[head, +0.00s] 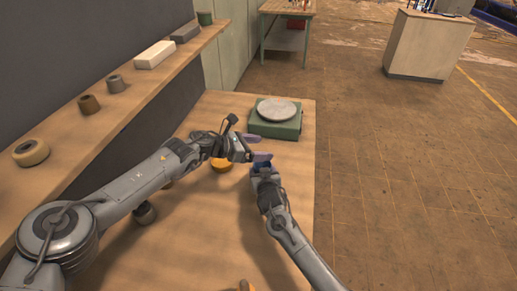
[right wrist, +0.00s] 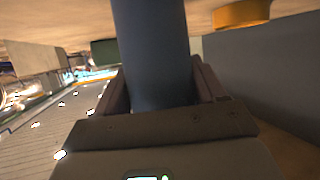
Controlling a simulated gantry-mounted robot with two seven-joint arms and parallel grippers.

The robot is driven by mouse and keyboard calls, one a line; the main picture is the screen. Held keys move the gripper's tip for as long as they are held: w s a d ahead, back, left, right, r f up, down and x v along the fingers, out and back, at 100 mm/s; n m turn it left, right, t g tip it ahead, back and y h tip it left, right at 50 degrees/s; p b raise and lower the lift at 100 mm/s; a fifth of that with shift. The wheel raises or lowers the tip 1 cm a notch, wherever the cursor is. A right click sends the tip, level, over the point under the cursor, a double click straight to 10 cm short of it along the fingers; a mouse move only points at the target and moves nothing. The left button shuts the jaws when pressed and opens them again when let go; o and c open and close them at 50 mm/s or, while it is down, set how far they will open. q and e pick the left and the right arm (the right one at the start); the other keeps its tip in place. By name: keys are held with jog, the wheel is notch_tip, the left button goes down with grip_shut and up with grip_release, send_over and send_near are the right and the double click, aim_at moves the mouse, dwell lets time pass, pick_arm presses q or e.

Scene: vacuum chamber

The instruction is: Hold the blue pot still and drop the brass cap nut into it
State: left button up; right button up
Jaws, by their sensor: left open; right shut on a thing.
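The blue pot (right wrist: 152,55) stands between the fingers of my right gripper (right wrist: 160,92), which is shut on it; the pot's far end is cut off. In the head view the right gripper (head: 264,166) hides most of it. My left gripper (head: 256,147) is open and empty, its purple fingers just beyond the right gripper. A yellow-orange round thing (head: 221,164) lies on the table, partly under my left arm. A small brass-coloured thing (head: 245,286) shows at the bottom edge. I cannot tell which of these is the brass cap nut.
A green block with a grey disc (head: 278,109) stands at the table's far end. A dark round part (head: 145,212) lies under my left arm. A shelf (head: 70,135) along the left holds several parts. The near table (head: 210,255) is mostly clear.

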jog(key=o, duration=1.1)
jog(key=shift+o, duration=0.2)
jog(key=shift+s, duration=0.1)
